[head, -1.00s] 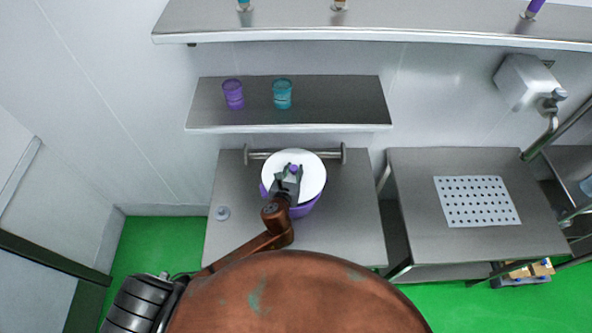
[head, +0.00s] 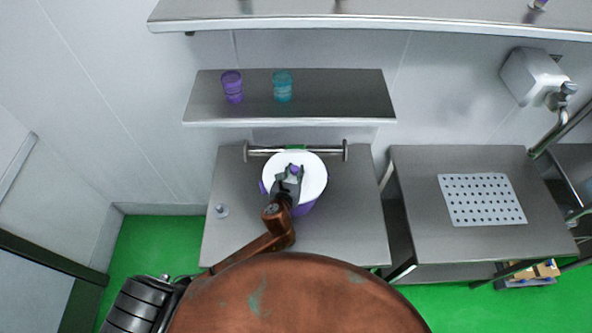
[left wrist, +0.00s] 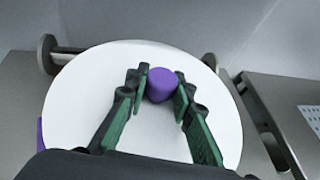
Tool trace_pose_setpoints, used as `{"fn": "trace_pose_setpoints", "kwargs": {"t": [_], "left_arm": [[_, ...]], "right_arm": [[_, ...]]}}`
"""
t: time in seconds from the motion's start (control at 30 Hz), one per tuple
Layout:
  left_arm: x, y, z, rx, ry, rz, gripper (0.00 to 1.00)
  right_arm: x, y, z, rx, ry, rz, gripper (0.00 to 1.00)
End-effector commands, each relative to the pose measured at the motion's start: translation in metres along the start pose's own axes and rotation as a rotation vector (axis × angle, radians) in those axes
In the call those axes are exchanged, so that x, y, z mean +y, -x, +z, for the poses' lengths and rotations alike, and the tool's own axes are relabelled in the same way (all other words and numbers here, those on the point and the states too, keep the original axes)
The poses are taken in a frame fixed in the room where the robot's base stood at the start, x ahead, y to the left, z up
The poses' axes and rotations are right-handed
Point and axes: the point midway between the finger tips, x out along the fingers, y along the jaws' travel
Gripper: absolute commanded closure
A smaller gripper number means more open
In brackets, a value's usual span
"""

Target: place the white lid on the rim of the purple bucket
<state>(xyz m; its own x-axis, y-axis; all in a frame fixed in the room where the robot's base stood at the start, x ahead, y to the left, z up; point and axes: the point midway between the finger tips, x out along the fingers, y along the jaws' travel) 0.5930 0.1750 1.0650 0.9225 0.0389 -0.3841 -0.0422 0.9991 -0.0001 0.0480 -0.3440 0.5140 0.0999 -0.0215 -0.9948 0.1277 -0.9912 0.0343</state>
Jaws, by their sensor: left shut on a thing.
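The white lid (head: 312,183) is a round disc with a purple knob (left wrist: 160,85) at its middle. My left gripper (head: 291,172) is shut on the knob, with a green-lined finger on each side of it in the left wrist view (left wrist: 161,88). The purple bucket (head: 304,208) stands on the steel table under the lid. Only its front side and a bit at the left show, and the lid covers its opening. I cannot tell whether the lid touches the rim. My right gripper is not in view.
A metal rail (head: 333,151) runs along the table's back edge behind the bucket. A small round metal piece (head: 221,211) lies at the left of the table (head: 345,235). A purple cup (head: 232,87) and a teal cup (head: 282,86) stand on the shelf above.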

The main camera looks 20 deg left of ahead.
Motion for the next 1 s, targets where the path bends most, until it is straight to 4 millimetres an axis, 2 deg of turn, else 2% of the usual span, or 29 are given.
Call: {"fn": "trace_pose_setpoints", "kwargs": {"t": [0.87, 0.9, 1.0], "left_arm": [[0.000, -0.007, -0.015, -0.001, -0.001, 0.000, 1.00], [0.000, -0.006, -0.015, -0.001, 0.000, 0.000, 0.76], [0.000, -0.006, -0.015, -0.001, -0.001, 0.000, 0.69]], "right_arm": [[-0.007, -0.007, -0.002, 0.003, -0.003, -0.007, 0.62], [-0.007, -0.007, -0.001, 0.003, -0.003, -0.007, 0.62], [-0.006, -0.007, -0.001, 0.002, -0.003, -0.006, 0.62]]}}
